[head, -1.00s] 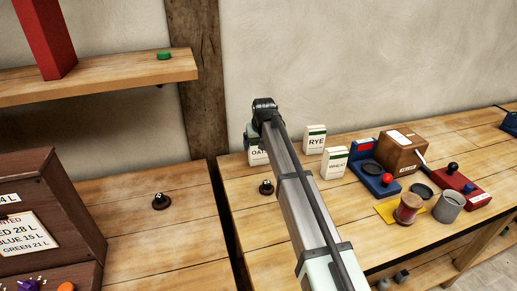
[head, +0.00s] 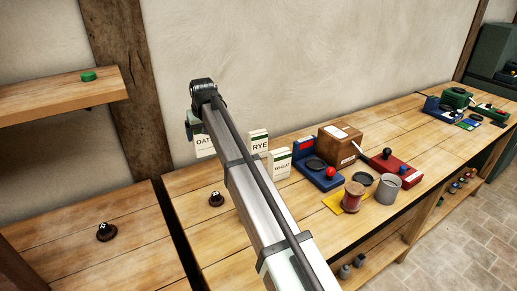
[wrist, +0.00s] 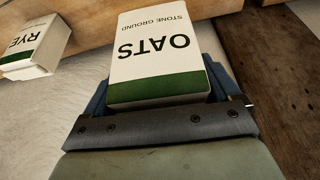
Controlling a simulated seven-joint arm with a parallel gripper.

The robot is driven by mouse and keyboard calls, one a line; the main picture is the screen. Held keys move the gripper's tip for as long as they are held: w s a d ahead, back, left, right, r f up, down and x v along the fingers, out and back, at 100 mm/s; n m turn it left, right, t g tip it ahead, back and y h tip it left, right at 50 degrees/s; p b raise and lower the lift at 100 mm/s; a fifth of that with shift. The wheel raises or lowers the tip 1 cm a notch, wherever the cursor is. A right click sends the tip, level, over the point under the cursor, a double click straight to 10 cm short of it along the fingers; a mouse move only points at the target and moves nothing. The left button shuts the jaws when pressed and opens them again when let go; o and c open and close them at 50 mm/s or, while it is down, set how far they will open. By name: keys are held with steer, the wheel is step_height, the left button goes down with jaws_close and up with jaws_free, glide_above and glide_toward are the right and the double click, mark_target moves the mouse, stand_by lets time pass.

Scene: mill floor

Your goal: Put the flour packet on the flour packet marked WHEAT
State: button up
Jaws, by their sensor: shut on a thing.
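My gripper (wrist: 163,98) is shut on the flour packet marked OATS (wrist: 155,50), a white packet with a green band. In the head view the OATS packet (head: 205,146) shows beside my arm, partly hidden by it, and seems to be raised off the bench. The flour packet marked WHEAT (head: 280,165), white with a dark green top band, stands upright on the bench to the right of my arm. The packet marked RYE (head: 258,142) stands behind it, between OATS and WHEAT in the picture; it also shows in the wrist view (wrist: 33,45).
Right of WHEAT are a blue device with a red knob (head: 318,173), a wooden box (head: 340,145), a red device (head: 390,168), a spool (head: 352,197) and a grey cup (head: 388,190). A small dark knob (head: 216,199) stands left of my arm. A gap separates the two benches.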

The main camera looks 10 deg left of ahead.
steer(key=w+d+r+m, duration=0.1)
steer(key=w+d+r, duration=0.25)
steer(key=d, duration=0.55)
steer(key=w+d+r+m, duration=0.1)
steer(key=w+d+r, duration=0.3)
steer(key=d, duration=0.5)
steer(key=w+d+r+m, duration=0.1)
steer(key=w+d+r, duration=0.1)
steer(key=d+r, duration=0.5)
steer(key=shift+s+d+f+n, duration=1.25)
steer(key=shift+s+n, duration=0.65)
steer(key=shift+s, duration=0.45)
steer(key=shift+a+f, duration=0.1)
steer(key=shift+f, duration=4.75)
steer(key=shift+f, duration=0.15)
steer(key=o, duration=1.1)
